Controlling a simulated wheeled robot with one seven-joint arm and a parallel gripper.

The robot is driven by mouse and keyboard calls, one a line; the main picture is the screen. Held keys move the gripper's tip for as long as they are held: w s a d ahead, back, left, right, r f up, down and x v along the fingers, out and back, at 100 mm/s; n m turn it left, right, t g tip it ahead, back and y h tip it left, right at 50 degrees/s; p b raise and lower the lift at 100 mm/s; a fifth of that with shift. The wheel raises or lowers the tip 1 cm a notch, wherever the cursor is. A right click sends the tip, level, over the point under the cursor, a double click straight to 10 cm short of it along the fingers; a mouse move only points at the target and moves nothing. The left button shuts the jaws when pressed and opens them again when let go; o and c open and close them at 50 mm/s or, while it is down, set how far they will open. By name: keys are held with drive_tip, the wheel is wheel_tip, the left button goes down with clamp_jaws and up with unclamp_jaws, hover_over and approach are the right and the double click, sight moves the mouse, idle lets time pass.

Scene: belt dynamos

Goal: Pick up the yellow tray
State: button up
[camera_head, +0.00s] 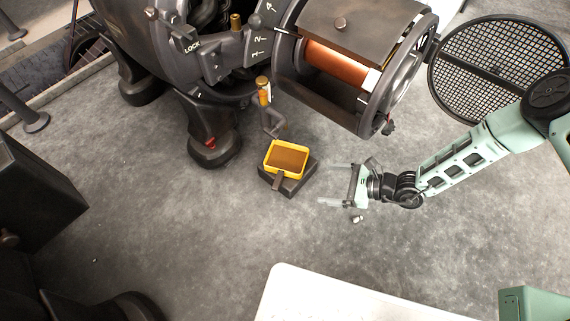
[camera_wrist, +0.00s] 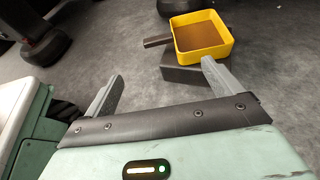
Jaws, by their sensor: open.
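The yellow tray (camera_head: 273,164) is a small shallow box with a brown inside. It sits on a dark block (camera_head: 291,186) on the grey floor, in front of the dynamo. In the wrist view the tray (camera_wrist: 229,47) is at the upper right, beyond the fingertips. My gripper (camera_head: 327,184) is to the right of the tray, open and empty, with its fingers pointing toward it and a gap between. In the wrist view my gripper (camera_wrist: 162,72) shows two grey fingers spread wide apart.
A big dark dynamo (camera_head: 215,60) with a copper coil (camera_head: 335,65) stands behind the tray. A bent grey piece (camera_head: 272,125) with a brass top is close behind it. A round mesh guard (camera_head: 485,70) is at upper right. Floor in front of the tray is clear.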

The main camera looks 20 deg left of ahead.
drive_tip(key=b, duration=0.6)
approach(281, 180)
drive_tip(key=x, duration=0.4)
drive_tip(key=b+x, duration=0.4)
drive_tip(key=x, duration=0.1)
drive_tip(key=shift+d+f, duration=0.15)
drive_tip(key=shift+f, duration=0.25)
drive_tip(key=shift+a+b, duration=0.4)
drive_tip(key=shift+w+a, duration=0.1)
drive_tip(key=c, duration=1.1)
drive_tip(key=shift+r, duration=0.1)
drive_tip(key=shift+c, duration=0.6)
drive_tip(key=shift+r, duration=0.1)
